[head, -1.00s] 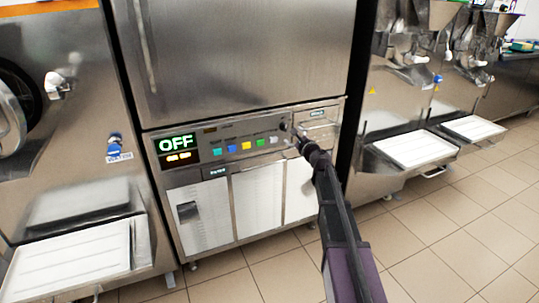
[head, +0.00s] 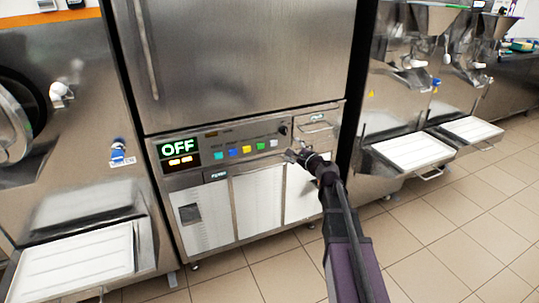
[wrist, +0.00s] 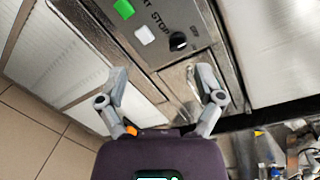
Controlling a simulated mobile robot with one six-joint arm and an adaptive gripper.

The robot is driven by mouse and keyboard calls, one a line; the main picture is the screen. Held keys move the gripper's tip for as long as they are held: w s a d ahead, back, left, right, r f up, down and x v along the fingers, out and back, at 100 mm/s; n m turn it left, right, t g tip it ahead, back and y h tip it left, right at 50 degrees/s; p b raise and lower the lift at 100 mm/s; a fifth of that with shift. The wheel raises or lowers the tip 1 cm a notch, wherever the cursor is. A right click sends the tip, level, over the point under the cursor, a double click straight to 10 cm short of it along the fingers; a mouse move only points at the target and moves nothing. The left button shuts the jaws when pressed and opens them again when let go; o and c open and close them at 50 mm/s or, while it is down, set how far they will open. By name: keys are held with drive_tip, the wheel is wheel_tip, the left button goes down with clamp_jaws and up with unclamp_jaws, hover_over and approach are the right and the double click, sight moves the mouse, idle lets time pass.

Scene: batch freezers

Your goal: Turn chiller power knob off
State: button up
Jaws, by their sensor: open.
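The chiller's black power knob (head: 283,130) sits at the right end of the control panel (head: 218,156). It is uncovered, and also shows in the wrist view (wrist: 178,41) beside the STOP lettering. The panel display (head: 178,147) reads OFF in green, with smaller orange figures below. My gripper (head: 297,155) is below and slightly right of the knob in the head view, apart from it. In the wrist view my gripper (wrist: 163,74) is open and empty, its fingers spread wide with the knob beyond the fingertips.
Coloured buttons (head: 247,150) line the panel left of the knob. White vent panels (head: 257,201) are below. Machines with white trays stand left (head: 70,263) and right (head: 413,150). Tiled floor (head: 440,225) is clear in front.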

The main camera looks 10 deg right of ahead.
drive_tip(key=s+a+r+n+g+p, duration=0.2)
drive_tip(key=s+a+n+p, duration=0.3)
drive_tip(key=n, duration=0.3)
drive_tip(key=s+a+r+n+g+p, duration=0.2)
drive_tip(key=s+a+n+g+p, duration=0.3)
drive_tip(key=s+n+p, duration=0.2)
drive_tip(key=shift+s+r+n+p, duration=0.15)
drive_tip(key=shift+r+n+p, duration=0.2)
drive_tip(key=shift+n+p, duration=0.3)
drive_tip(key=shift+s, duration=0.1)
drive_tip(key=s+d+r+n+g+h+p, duration=0.1)
drive_tip(key=s+d+g+h+p, duration=0.2)
drive_tip(key=s, duration=0.5)
drive_tip(key=s+d+r+n+g+h+p, duration=0.2)
drive_tip(key=s+d+g+p, duration=0.3)
drive_tip(key=s+p, duration=0.3)
drive_tip(key=shift+s+d+r+h, duration=0.3)
drive_tip(key=shift+s+d+h, duration=0.45)
drive_tip(key=shift+d+h, duration=0.15)
